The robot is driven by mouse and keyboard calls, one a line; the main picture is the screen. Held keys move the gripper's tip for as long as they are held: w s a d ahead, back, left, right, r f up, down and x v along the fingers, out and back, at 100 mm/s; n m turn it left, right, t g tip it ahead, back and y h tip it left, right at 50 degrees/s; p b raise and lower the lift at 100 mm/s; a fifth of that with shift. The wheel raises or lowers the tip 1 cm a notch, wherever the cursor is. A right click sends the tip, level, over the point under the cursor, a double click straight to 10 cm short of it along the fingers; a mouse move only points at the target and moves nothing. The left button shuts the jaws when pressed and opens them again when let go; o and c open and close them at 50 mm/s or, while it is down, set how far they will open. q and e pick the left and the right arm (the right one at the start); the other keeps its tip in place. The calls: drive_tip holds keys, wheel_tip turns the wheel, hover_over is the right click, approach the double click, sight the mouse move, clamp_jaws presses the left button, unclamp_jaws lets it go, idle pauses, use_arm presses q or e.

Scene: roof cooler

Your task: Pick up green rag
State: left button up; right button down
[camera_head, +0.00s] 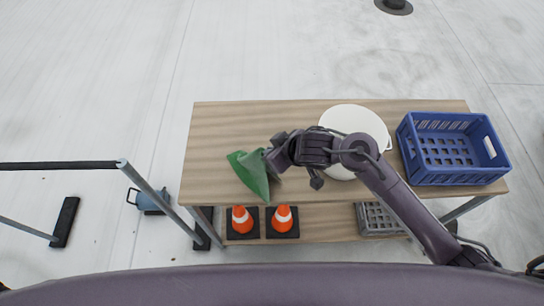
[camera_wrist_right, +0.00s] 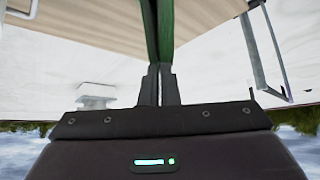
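The green rag (camera_head: 250,176) hangs in a narrow folded shape at the left part of the wooden table, seen in the head view. My right gripper (camera_head: 268,160) is at its upper right edge. In the right wrist view the rag (camera_wrist_right: 158,30) runs as a green strip between the two fingers of my right gripper (camera_wrist_right: 158,75), which are closed together on it. The rag looks raised from the tabletop, but whether its lower end touches the wood cannot be told. My left gripper is not in view.
The wooden table (camera_head: 225,125) also holds a white round container (camera_head: 352,120) and a blue crate (camera_head: 452,178) at the right. Two orange cones (camera_head: 242,220) and a grey crate (camera_head: 374,220) are on the lower shelf. A metal railing (camera_head: 150,188) stands left of the table.

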wheel_tip(320, 180, up, 16)
drive_tip(key=shift+r, duration=0.2)
idle(0.4)
